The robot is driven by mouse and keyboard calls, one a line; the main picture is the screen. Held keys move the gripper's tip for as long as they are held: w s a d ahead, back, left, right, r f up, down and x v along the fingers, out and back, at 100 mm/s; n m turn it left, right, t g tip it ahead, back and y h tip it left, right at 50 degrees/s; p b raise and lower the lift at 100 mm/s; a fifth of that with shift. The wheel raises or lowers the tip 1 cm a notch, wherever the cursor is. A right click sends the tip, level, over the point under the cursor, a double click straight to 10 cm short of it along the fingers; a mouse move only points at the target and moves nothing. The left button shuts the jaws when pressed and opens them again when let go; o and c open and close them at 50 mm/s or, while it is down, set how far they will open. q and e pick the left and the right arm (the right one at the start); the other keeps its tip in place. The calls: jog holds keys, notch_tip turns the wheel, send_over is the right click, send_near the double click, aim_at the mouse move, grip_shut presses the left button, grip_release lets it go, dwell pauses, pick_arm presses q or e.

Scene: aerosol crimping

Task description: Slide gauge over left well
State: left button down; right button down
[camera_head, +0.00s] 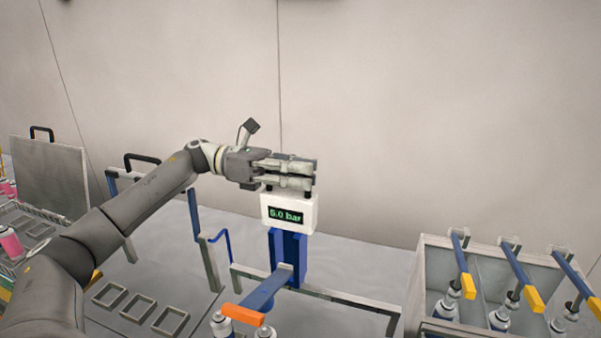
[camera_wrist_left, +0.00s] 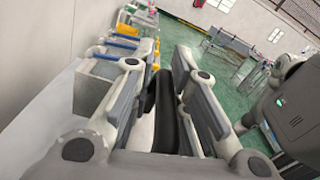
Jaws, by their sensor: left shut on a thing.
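The gauge (camera_head: 289,213) is a white box with a green "5.0 bar" display, standing on a blue upright (camera_head: 287,257) at the middle of the head view. My left gripper (camera_head: 305,177) is at the top of the gauge, shut on its black handle. The handle (camera_wrist_left: 166,115) shows between the fingers in the left wrist view. Below the gauge, a blue bar with an orange end (camera_head: 242,314) reaches forward over can tops (camera_head: 221,325) at the lower frame edge. The wells are not clearly visible. My right gripper is not in view.
A grey rail (camera_head: 345,297) runs beside the gauge's foot. At right, a grey crate (camera_head: 426,285) holds cans under blue levers with yellow ends (camera_head: 534,299). A plain wall stands behind.

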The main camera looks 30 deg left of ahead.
aim_at(265, 189)
pick_arm(q)
jog(key=shift+a+f+b, duration=0.15)
jog(key=shift+a+b, duration=0.1)
jog(key=shift+b, duration=0.05)
jog(key=b+v, duration=0.4)
jog(key=v, duration=0.2)
jog(key=shift+a, duration=0.1)
jog(key=shift+s+a, duration=0.2)
jog(key=shift+a, duration=0.15)
jog(key=c, duration=1.7)
grip_release()
jog(key=shift+o, duration=1.1)
jog(key=shift+s+d+r, duration=0.15)
jog(key=shift+r, duration=0.1)
